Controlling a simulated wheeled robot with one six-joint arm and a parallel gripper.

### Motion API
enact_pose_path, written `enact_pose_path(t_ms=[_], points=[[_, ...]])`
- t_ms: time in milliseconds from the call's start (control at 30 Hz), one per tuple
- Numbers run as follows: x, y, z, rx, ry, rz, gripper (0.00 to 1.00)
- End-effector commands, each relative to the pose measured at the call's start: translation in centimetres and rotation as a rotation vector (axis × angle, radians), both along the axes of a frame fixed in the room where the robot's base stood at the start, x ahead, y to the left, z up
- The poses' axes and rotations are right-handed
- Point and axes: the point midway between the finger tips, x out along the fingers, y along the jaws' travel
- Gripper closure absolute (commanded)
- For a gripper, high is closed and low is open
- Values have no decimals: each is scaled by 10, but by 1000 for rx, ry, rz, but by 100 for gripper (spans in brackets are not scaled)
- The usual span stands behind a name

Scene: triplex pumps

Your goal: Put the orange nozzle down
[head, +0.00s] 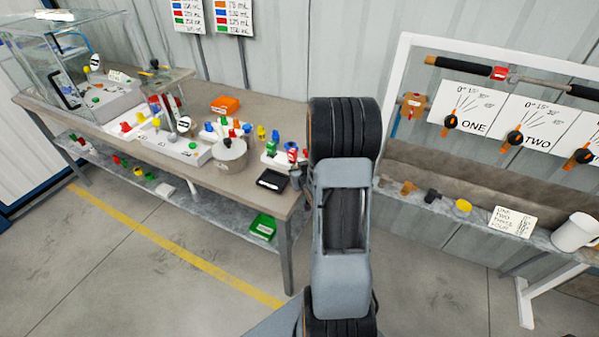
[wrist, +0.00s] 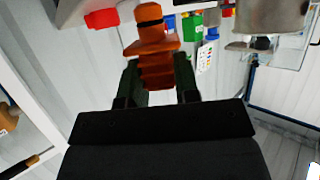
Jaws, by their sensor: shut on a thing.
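The orange nozzle (wrist: 152,62) has a dark band near one end and a wider collar at its middle. In the wrist view it sits between the two dark fingers of my gripper (wrist: 158,78), which is shut on it. The wrist view looks upside down, with bench things along its top edge and wall panels behind. The nozzle appears clear of any surface, but its far end is near the top edge of the picture. In the head view my arm stands in the middle and hides the gripper and the nozzle.
At right, a ledge holds small fittings, a card (head: 512,221) and a white mug (head: 574,233).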

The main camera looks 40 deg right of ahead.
Motion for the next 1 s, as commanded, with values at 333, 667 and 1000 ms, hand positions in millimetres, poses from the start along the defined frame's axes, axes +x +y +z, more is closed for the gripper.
enact_pose_path(t_ms=[333,667,1000], points=[[1,0,-13,-1,-2,0,95],[0,0,-16,-1,-2,0,66],[0,0,-16,-1,-1,0,45]])
